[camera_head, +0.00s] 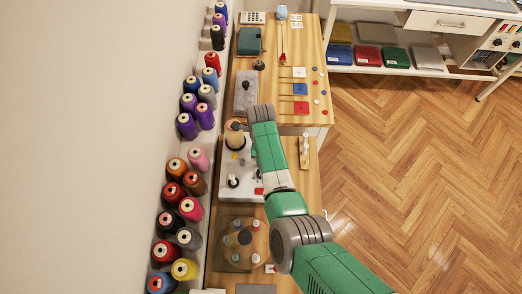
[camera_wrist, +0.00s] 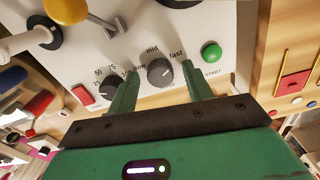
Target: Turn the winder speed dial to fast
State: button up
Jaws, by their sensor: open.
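The winder (camera_head: 228,187) is a white machine on the wooden bench in the head view, partly covered by my arm. Its white front panel (camera_wrist: 215,25) fills the upper wrist view. The speed dial (camera_wrist: 160,72) is a dark grey round knob, with "mid" printed above it and "fast" to its upper right. I cannot clearly read its pointer. My gripper (camera_wrist: 159,74) is open, with one green finger on each side of the speed dial. I cannot tell whether either finger touches it. In the head view my arm hides the fingers and dial.
A second dark dial (camera_wrist: 109,89) with numbers sits left of the left finger. A green START button (camera_wrist: 211,53) is right of the right finger, and a red switch (camera_wrist: 82,95) is at far left. Thread cones (camera_head: 187,126) line the wall shelf.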

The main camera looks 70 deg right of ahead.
notch_tip(320, 180, up, 8)
jog(key=shift+f+p, duration=0.1)
jog(key=shift+p, duration=0.6)
